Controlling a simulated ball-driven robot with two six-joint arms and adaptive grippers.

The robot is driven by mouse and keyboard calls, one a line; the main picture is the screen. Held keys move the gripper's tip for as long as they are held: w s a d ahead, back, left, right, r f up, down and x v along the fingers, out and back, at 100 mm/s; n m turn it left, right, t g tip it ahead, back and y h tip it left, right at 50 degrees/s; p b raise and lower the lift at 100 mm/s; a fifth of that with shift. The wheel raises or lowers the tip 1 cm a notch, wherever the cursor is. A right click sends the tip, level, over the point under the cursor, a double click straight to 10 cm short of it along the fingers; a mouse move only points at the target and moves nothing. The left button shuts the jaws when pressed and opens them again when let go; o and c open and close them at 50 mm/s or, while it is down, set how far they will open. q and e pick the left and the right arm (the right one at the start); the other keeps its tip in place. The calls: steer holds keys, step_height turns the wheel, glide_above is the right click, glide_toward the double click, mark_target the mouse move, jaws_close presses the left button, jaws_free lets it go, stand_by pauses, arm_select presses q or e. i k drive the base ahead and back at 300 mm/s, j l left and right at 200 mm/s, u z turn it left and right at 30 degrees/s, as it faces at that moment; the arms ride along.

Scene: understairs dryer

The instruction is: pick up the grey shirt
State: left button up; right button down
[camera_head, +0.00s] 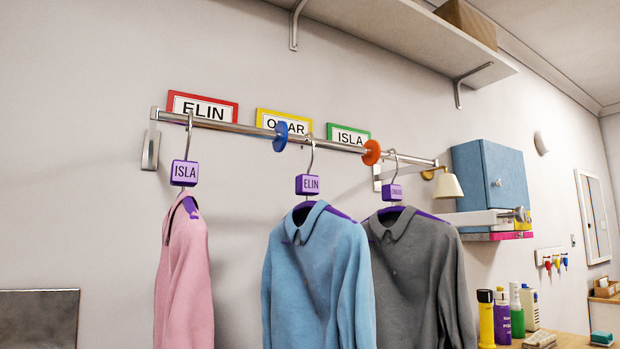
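The grey shirt (415,275) hangs on a purple hanger (396,211) at the right of the metal rail (330,142). Its hanger carries a purple tag (392,193) too small to read surely. The light blue shirt (318,275) hangs just left of it, tagged ELIN (307,184), and overlaps its left side. The pink shirt (184,280) hangs at the left end, tagged ISLA (184,173). The lower parts of the blue and grey shirts are cut off by the picture's bottom edge. Neither gripper shows in the head view.
Signs read ELIN (202,108), a partly hidden name (284,121) and ISLA (349,137). Blue (280,136) and orange (371,152) discs divide the rail. A wall shelf (400,35) is above. A blue cabinet (490,177), lamp (447,186) and several bottles (502,318) are right.

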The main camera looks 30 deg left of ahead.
mark_target(421, 296)
steer(key=i+l+u, duration=0.1)
steer(key=u, duration=0.7)
steer(key=i+l+u, duration=0.1)
steer(key=l+u, duration=0.35)
steer(key=l, duration=0.25)
steer(key=l+u, duration=0.45)
steer(key=l, duration=0.2)
